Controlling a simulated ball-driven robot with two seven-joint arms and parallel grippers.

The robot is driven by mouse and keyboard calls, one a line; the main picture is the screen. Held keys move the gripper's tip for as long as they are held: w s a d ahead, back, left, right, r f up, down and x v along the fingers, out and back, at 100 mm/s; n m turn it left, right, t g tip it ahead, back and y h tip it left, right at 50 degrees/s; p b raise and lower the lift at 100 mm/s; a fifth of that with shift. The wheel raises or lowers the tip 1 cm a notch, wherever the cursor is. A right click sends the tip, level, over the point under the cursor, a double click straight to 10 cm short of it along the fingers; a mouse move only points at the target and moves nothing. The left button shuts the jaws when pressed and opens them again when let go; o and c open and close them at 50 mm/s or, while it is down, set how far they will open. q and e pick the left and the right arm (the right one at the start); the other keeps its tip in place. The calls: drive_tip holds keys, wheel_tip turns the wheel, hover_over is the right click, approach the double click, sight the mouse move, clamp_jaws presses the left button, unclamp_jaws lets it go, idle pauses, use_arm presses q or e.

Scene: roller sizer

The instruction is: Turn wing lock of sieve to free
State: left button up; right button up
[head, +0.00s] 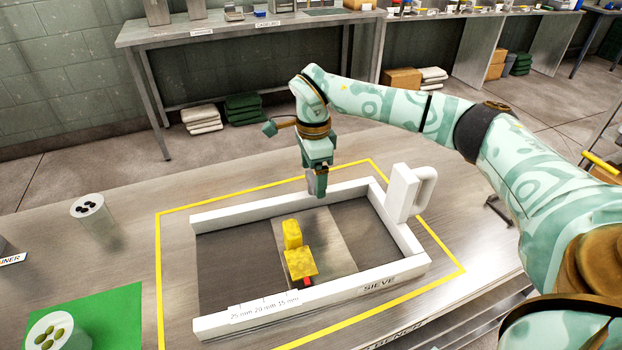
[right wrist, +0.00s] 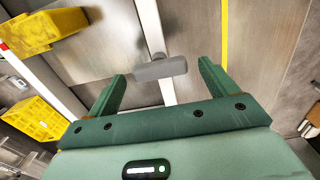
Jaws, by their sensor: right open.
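The white sieve frame (head: 400,279), labelled SIEVE, lies on the bench inside a yellow outline. A grey wing-shaped knob (right wrist: 160,68), which looks like the wing lock, sits on the frame's far rail in the right wrist view. Its bar lies across the rail, slightly tilted. My right gripper (head: 317,192) points down over the far rail. In the right wrist view, its green fingers (right wrist: 162,74) are open, one on each side of the knob, with gaps left and right. In the head view the gripper mostly hides the knob. My left gripper is not in view.
A yellow two-part piece (head: 300,262) with a red tip stands inside the frame. A white handle block (head: 402,190) rises at the frame's right corner.

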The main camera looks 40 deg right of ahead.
drive_tip(key=shift+f, duration=0.55)
drive_tip(key=c, duration=1)
